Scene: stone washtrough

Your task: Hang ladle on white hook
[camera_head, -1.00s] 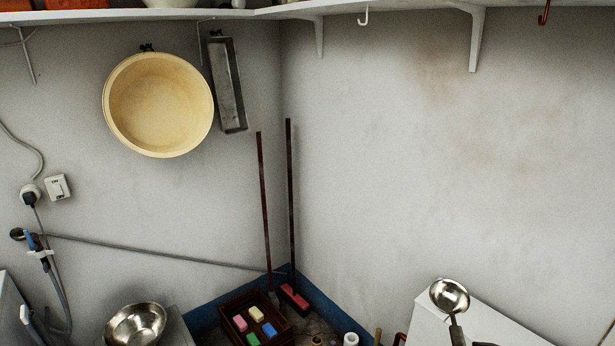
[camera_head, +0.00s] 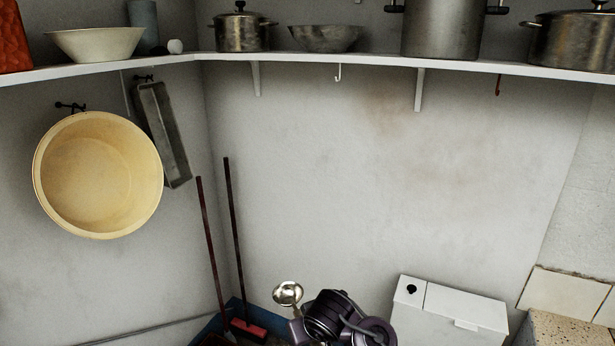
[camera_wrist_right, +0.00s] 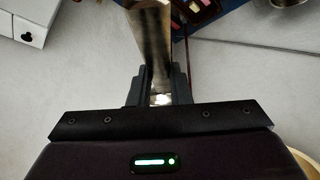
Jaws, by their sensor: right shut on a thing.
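The metal ladle (camera_head: 288,293) is bowl-up at the lower middle of the head view. My right gripper (camera_head: 297,319) is shut on its handle, below the bowl. In the right wrist view the ladle handle (camera_wrist_right: 150,40) stands between the fingers of my right gripper (camera_wrist_right: 158,88). The white hook (camera_head: 338,73) hangs empty under the wall shelf, well above the ladle and a little to its right in the head view. My left gripper is not in view.
A red hook (camera_head: 498,86) hangs farther right under the shelf (camera_head: 300,60), which carries pots and bowls. A bracket (camera_head: 418,90) stands between the hooks. Two poles (camera_head: 235,220) lean in the corner. A white box (camera_head: 450,308) is at lower right. The wall below the hook is bare.

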